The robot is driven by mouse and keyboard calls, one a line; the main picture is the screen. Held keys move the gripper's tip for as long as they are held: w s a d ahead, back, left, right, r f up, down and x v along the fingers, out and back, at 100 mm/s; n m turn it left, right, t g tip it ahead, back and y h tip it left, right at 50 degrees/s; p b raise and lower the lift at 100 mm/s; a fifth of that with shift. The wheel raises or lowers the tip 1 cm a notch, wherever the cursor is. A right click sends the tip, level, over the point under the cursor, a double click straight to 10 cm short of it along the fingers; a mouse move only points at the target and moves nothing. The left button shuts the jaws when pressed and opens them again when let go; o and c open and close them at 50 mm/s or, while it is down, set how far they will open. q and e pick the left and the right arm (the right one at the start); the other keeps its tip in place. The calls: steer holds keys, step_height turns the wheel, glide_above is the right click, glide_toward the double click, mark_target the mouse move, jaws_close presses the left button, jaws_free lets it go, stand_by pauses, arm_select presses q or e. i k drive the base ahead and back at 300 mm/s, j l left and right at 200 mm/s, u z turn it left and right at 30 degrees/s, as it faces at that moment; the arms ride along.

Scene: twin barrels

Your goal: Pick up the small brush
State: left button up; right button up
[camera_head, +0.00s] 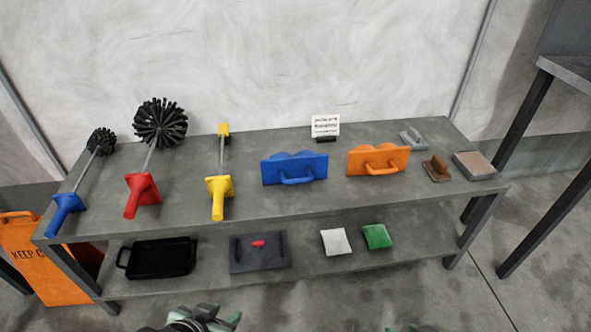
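Two round black-bristled brushes lie at the left end of the grey table top. The small brush (102,141) has a blue handle (66,212), which lies near the front left corner. The larger brush (160,122) has a red handle (142,192) and lies just right of it. My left gripper (220,316) shows only partly at the bottom edge, well in front of the table and apart from the brushes. Its finger opening is not clear. Only a green sliver of my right gripper (402,329) shows at the bottom edge.
A yellow-handled tool (218,192), a blue float (295,170), an orange float (377,160) and smaller tools share the table top. The lower shelf (205,279) holds a black tray (160,258) and pads. An orange sign (40,265) stands at left.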

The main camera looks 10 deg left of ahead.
mark_target(101, 142)
steer(key=u, duration=1.55)
steer(key=i+u, duration=0.15)
steer(key=u, duration=0.2)
steer(key=i+u, duration=0.15)
steer(key=u, duration=0.2)
steer(key=i+u, duration=0.15)
steer(key=u, duration=0.15)
steer(key=i+l+u, duration=0.2)
steer(key=i, duration=0.15)
